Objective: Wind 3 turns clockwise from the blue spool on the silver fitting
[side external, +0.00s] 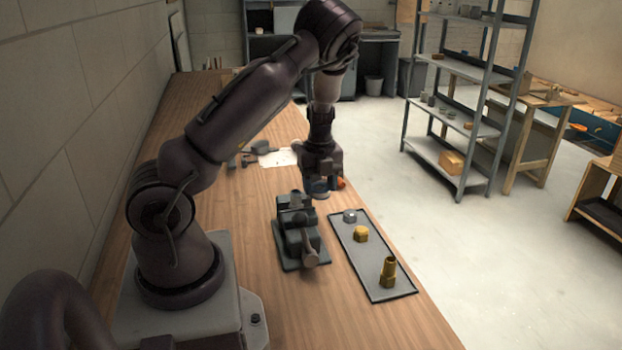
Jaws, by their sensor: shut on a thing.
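My gripper (319,178) points down over the bench, just behind the vise, and is shut on the blue spool (317,187). Only a small bluish part of the spool shows beneath the jaws. A silver fitting (349,216) sits at the far end of the grey tray (373,262), to the right of and below my gripper. The gripper and spool are apart from this fitting. I cannot make out any tape on the fitting or its thread.
A dark grey vise (297,232) stands left of the tray. A brass hex fitting (361,234) and a taller brass fitting (388,272) share the tray. An orange thing (341,183) shows behind the gripper. Tools (257,149) lie farther back.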

